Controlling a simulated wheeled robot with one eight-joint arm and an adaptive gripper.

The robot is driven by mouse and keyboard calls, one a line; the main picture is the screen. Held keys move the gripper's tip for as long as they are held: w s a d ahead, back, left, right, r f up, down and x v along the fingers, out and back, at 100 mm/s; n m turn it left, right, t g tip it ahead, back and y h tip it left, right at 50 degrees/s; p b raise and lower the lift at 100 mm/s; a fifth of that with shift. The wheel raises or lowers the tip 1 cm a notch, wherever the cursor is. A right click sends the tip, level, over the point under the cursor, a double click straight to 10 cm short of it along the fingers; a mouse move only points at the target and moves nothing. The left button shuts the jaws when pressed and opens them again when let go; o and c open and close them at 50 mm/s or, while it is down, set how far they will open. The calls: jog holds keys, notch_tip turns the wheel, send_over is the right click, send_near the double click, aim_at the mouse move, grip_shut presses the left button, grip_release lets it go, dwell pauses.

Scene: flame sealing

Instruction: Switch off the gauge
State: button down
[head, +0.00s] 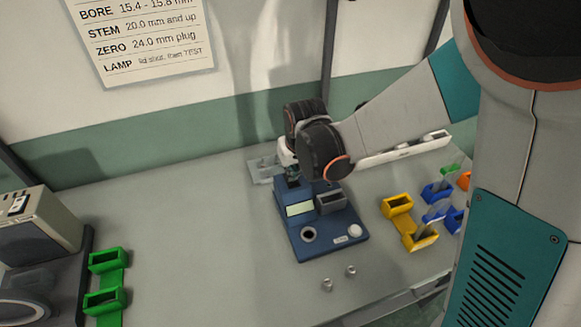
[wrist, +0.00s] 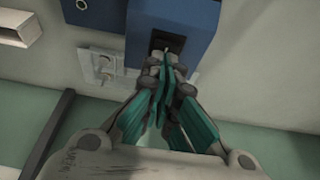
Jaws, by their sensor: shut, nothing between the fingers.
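The gauge (head: 318,243) is a blue box on the bench. It has a pale yellow-green display (head: 300,208), a grey block, a round dark hole and a white round button on top. My gripper (head: 292,180) is at the gauge's back edge, partly hidden by my own wrist. In the wrist view my gripper (wrist: 167,55) is shut and empty, its fingertips at a dark recess (wrist: 160,40) in the blue gauge body (wrist: 190,15). Whether the fingertips touch the recess, and what position any switch there is in, I cannot tell.
A pale fixture (head: 262,170) sits behind the gauge. Two small metal plugs (head: 327,285) lie in front. Yellow holders (head: 420,238) and blue holders (head: 437,193) stand right. Green holders (head: 107,262) and a beige machine (head: 38,230) stand left. The bench between is clear.

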notch_tip(320, 180, up, 14)
jog(key=p, duration=0.9)
jog(key=shift+s, duration=0.2)
